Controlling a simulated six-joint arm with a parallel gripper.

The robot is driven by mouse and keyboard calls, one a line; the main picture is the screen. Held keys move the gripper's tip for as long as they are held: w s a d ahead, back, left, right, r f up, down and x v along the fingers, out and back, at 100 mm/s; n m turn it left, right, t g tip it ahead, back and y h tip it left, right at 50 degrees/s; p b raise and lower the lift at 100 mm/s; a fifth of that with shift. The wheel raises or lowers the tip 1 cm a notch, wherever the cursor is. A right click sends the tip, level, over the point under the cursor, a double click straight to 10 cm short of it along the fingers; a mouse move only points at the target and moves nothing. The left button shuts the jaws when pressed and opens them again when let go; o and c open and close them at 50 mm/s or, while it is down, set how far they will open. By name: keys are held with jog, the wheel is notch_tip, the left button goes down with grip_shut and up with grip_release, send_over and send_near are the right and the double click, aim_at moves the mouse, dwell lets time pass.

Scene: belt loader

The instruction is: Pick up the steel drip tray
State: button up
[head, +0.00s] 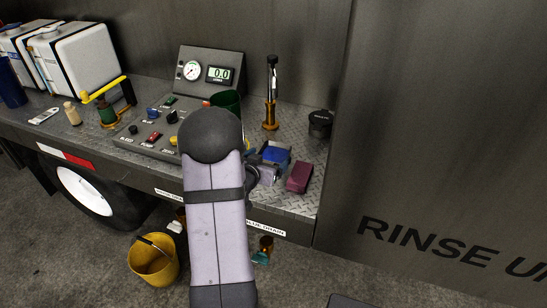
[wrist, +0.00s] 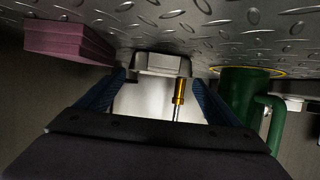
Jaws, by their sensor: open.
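In the wrist view, a grey metal piece with a raised rim (wrist: 160,65), which looks like the steel drip tray, sits on the diamond plate between my fingers. My gripper (wrist: 158,82) is open, with one blue finger on each side of it. I cannot tell whether either finger touches it. A pale surface and a brass-coloured post show just beyond it. In the head view my arm covers much of this spot, and I cannot make out the tray there.
A dark red block (head: 299,178) lies near the bench's front right edge; it also shows in the wrist view (wrist: 68,42). A green mug (wrist: 245,95) stands on the other side.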

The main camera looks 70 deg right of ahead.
aim_at(279, 149)
jog(key=shift+p+x, duration=1)
jog(key=shift+x, duration=1.55)
jog(key=shift+f, duration=0.15)
jog(key=shift+c, duration=0.6)
jog(key=c, duration=0.9)
